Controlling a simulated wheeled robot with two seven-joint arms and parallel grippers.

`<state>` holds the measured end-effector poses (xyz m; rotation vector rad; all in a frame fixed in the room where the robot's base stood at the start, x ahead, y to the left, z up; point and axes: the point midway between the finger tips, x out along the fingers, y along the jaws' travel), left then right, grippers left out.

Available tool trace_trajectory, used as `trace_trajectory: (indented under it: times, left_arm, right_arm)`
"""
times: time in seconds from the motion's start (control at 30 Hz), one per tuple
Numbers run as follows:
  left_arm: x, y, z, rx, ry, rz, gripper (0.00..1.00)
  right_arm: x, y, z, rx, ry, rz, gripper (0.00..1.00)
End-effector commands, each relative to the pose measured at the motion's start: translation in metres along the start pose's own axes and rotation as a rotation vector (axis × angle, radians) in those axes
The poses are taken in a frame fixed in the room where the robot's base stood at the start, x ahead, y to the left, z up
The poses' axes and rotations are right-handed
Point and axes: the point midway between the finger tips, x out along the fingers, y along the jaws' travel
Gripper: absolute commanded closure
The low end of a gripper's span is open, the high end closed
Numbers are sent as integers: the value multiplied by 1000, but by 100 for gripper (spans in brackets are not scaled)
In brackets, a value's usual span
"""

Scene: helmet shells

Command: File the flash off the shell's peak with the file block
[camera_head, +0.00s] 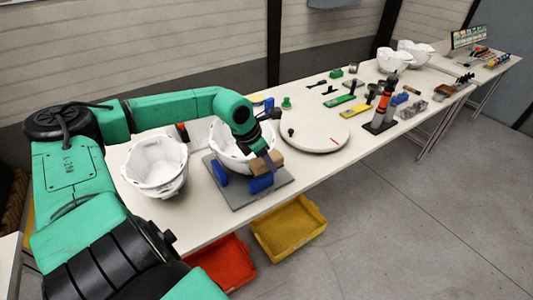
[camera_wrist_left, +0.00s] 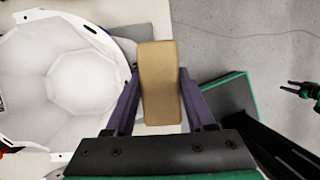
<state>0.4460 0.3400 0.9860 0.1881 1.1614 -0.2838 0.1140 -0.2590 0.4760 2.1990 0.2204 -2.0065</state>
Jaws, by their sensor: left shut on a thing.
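A white helmet shell (camera_head: 228,155) sits on a grey plate (camera_head: 240,193) between blue clamp blocks (camera_head: 261,183). My left gripper (camera_head: 270,157) is shut on the tan file block (camera_head: 268,165), at the shell's front right edge. In the left wrist view, the file block (camera_wrist_left: 160,85) stands between the two purple fingers, and the shell's hollow inside (camera_wrist_left: 85,85) lies to its left. I cannot tell whether the block touches the shell. The peak and its flash are not clear to see. A small black gripper (camera_wrist_left: 300,89), seemingly my right one, shows at the right edge of that view.
Another white shell (camera_head: 157,165) stands left of the plate. A round white turntable (camera_head: 315,138) is to the right. Tools and an orange-and-black device (camera_head: 383,105) stand farther along the table (camera_head: 215,222). A red bin (camera_head: 230,262) and a yellow bin (camera_head: 290,228) are below the front edge.

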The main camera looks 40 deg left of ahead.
Motion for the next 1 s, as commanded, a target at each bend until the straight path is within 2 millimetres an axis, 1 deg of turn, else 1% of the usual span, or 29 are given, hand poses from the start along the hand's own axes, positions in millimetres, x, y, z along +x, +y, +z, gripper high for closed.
trace_trajectory:
  times: [0.03,0.2,0.4,0.6,1.0]
  left_arm:
    - [-9,0,4,1,-2,1,90]
    - [-30,0,13,1,-2,1,90]
    - [-53,0,22,1,-1,1,90]
    - [-72,0,31,1,-2,1,90]
    - [-71,0,30,1,-1,0,90]
  right_arm:
    - [-8,0,-1,0,0,0,50]
    - [-26,1,-2,0,0,0,50]
    - [-42,1,-4,0,0,0,50]
    - [-54,1,-5,0,0,1,50]
    - [-52,1,-5,0,0,1,50]
